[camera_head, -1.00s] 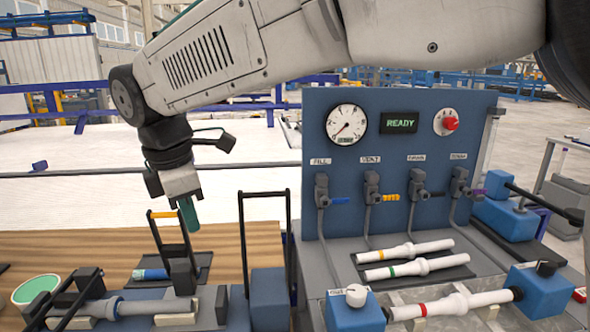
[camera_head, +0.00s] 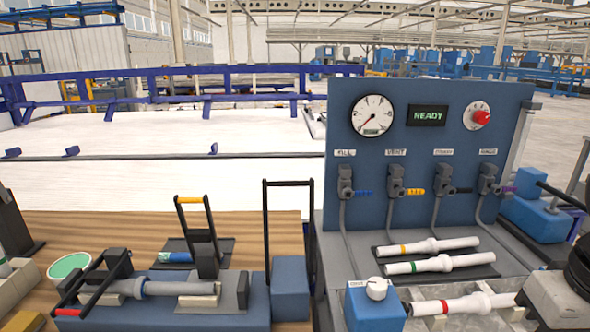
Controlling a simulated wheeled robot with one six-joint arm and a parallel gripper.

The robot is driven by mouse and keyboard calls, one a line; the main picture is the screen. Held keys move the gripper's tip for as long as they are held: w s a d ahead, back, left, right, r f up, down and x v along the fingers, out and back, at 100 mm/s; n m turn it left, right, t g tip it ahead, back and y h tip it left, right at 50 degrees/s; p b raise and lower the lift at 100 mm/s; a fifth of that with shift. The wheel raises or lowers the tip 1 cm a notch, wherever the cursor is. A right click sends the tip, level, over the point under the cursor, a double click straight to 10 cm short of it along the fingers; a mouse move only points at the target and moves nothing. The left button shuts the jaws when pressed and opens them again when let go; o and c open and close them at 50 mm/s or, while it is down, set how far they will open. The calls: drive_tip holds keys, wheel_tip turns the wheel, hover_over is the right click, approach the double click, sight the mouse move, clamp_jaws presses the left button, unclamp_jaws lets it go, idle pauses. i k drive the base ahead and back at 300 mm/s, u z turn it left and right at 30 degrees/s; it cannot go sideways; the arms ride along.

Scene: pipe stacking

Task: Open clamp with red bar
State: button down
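The clamp with the red bar (camera_head: 70,312) is at the lower left, at the left end of a blue fixture (camera_head: 160,320). Its black handle slants low toward the front left, with the red bar at its near end. A grey pipe (camera_head: 165,289) lies along the fixture beside the clamp's black block. Whether the clamp grips the pipe cannot be told. My gripper is not in view. A pale and black part at the lower right edge looks like my arm.
A yellow-bar handle (camera_head: 190,200) stands upright behind the fixture. A tall black handle (camera_head: 288,184) stands right of it by a blue block (camera_head: 290,285). A blue gauge panel (camera_head: 425,150) and white pipes (camera_head: 440,264) fill the right. A green-topped cup (camera_head: 69,266) is left.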

sight(91, 277)
drive_tip(key=u, duration=1.8)
